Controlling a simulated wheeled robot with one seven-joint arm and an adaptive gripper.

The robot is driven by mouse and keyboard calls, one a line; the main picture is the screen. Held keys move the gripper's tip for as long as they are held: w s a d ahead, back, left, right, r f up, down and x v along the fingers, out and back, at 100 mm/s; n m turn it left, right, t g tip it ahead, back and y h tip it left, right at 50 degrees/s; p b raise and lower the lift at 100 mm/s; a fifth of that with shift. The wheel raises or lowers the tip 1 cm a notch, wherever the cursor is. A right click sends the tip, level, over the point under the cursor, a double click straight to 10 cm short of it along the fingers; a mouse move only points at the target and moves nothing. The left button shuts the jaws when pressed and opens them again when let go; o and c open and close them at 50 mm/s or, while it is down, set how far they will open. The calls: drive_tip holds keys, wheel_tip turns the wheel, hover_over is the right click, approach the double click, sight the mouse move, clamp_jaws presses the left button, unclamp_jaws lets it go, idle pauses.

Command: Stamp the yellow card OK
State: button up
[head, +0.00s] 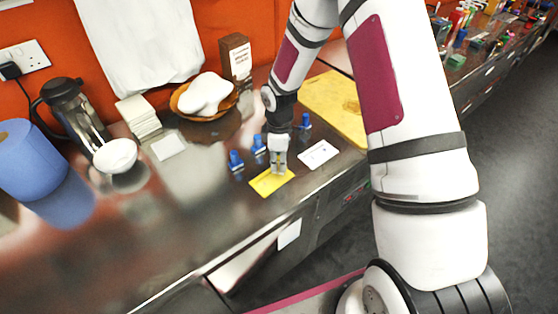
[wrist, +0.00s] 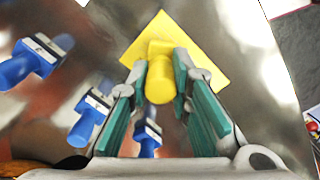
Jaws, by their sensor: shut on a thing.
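The yellow card (head: 264,186) lies flat on the metal counter near its front edge, and it also shows in the wrist view (wrist: 186,36). My gripper (head: 279,167) points down over the card. In the wrist view its green-padded fingers are shut on a yellow stamp (wrist: 160,82) with a rounded handle. The stamp stands over the card; whether its face touches the card I cannot tell. Three blue stamps stand near: one at the left (head: 235,161), one in the middle (head: 258,146) and one behind to the right (head: 305,121). No mark shows on the card's visible part.
A white card (head: 318,154) lies right of the yellow card. A yellow board (head: 335,104) lies farther right. A bowl (head: 204,101), a stack of white squares (head: 139,117), a French press (head: 75,112) and a blue roll (head: 28,160) stand left. The left front counter is clear.

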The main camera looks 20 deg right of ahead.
drive_tip(key=shift+f, duration=0.55)
idle(0.4)
drive_tip(key=shift+r, duration=0.1)
idle(0.4)
drive_tip(key=shift+r+p, duration=0.65)
drive_tip(key=shift+r, duration=2.75)
